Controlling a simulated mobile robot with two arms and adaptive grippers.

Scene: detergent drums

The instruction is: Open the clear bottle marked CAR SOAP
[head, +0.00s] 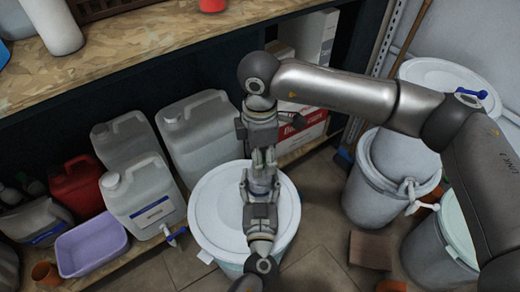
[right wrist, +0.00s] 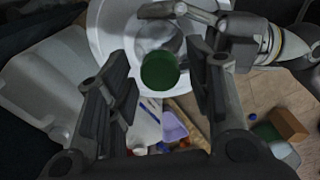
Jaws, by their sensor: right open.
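A clear bottle with a green cap (right wrist: 160,71) is over the white drum lid; its see-through body (right wrist: 157,37) shows behind the cap in the right wrist view. I cannot read its label. My left gripper (right wrist: 185,17) is shut on the bottle's body. In the head view, my left gripper (head: 261,190) comes up from the bottom, and the bottle is mostly hidden between the grippers. My right gripper (right wrist: 162,75) is open, with one finger on each side of the cap and visible gaps. It points down from above in the head view (head: 263,158).
The white-lidded drum (head: 212,222) stands below both grippers. Grey canisters (head: 143,197), a red canister (head: 76,186) and a lilac basin (head: 92,246) are at left. Grey drums (head: 364,200) stand at right. A wooden shelf (head: 130,50) runs along the back.

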